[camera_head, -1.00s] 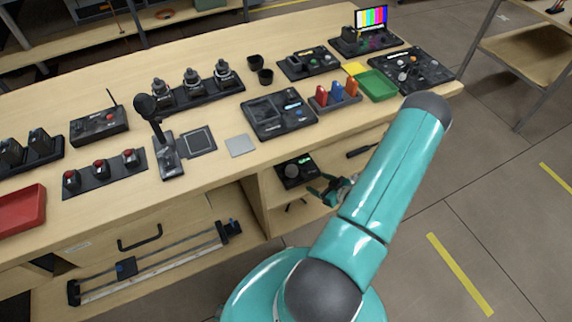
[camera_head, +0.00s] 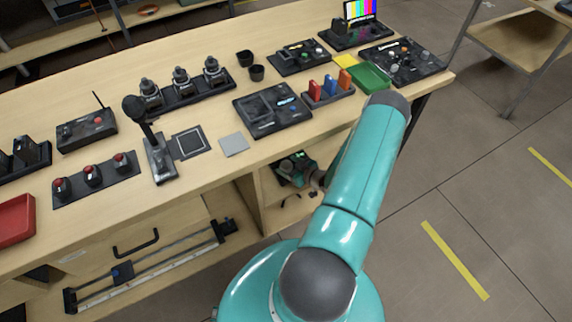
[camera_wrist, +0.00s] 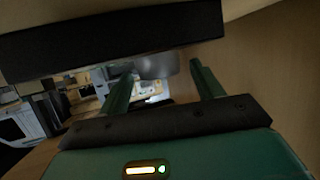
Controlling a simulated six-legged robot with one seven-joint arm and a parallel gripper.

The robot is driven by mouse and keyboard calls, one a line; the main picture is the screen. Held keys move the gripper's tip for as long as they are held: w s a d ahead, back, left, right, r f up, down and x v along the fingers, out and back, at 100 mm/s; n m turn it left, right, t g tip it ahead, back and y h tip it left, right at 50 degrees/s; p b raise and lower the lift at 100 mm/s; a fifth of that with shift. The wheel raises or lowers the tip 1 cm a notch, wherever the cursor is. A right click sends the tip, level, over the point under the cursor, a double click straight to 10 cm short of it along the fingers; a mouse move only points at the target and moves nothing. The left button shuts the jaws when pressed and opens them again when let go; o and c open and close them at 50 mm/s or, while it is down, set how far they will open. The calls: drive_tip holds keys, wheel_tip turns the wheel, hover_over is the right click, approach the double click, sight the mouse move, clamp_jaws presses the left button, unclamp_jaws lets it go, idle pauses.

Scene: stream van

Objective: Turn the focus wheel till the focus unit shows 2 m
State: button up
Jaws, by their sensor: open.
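In the wrist view a grey rounded piece, perhaps the focus wheel (camera_wrist: 156,66), shows between and just beyond the fingertips of my gripper (camera_wrist: 162,72). The two green fingers stand apart, one on each side of it. I cannot tell whether they touch it. A dark slab (camera_wrist: 110,38), perhaps part of the focus unit, crosses the top of the wrist view. In the head view my gripper (camera_head: 292,168) is inside the open bay under the bench top, in front of the small black unit, and mostly hides it. No focus reading is legible in either view.
The wooden bench top (camera_head: 215,150) lies above the bay and carries several control boxes. The bay's wooden side wall (camera_head: 249,200) is close on the left. A wooden surface (camera_wrist: 265,70) fills the wrist view's right side. Open floor lies right of the bench.

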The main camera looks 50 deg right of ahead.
drive_tip(key=shift+x, duration=0.9)
drive_tip(key=c, duration=1)
drive_tip(key=shift+m+h, duration=1.2)
drive_tip(key=shift+h, duration=0.2)
drive_tip(key=o, duration=1)
